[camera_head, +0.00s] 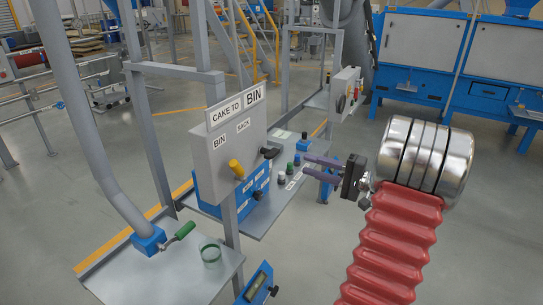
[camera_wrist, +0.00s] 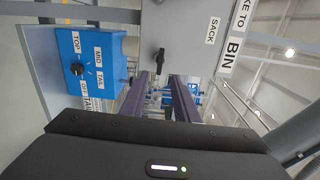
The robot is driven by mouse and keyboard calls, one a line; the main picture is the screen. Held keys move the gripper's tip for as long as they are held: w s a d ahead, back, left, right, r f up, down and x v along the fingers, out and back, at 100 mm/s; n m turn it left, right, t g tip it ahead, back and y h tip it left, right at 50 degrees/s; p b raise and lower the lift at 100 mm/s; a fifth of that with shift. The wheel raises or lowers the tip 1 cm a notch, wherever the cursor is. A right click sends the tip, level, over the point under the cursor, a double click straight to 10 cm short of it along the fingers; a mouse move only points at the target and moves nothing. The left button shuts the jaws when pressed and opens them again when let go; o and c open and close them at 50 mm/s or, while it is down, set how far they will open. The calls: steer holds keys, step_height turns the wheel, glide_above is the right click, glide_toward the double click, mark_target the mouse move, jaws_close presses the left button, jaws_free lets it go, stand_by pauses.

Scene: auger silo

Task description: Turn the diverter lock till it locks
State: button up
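The grey diverter panel (camera_head: 222,155) carries a "CAKE TO BIN" sign and small BIN and SACK labels. A yellow lever (camera_head: 237,169) sticks out low on its face. A black knob (camera_head: 270,153), seemingly the diverter lock, sits at the panel's lower right. In the wrist view the black knob (camera_wrist: 159,57) shows with its bar along the picture's vertical, just beyond my fingertips and between them. My gripper (camera_head: 304,166) is right of the knob, apart from it, with purple fingers pointing at the panel. In the wrist view my gripper (camera_wrist: 161,80) is open and empty.
A blue box (camera_wrist: 90,62) with a black selector and TOP, MID and TAIL labels is close to my gripper. A shelf (camera_head: 270,205) with several buttons lies below. A green-handled valve (camera_head: 178,236) stands front left. Open floor (camera_head: 300,270) lies at the front.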

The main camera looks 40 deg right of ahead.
mark_target(273, 153)
steer(key=x, duration=1.3)
steer(key=shift+w+a, duration=0.25)
steer(key=shift+w, duration=0.1)
steer(key=shift+c, duration=0.7)
jaws_close()
steer(key=shift+a, duration=0.25)
steer(key=shift+d+f, duration=0.1)
steer(key=shift+d, duration=0.1)
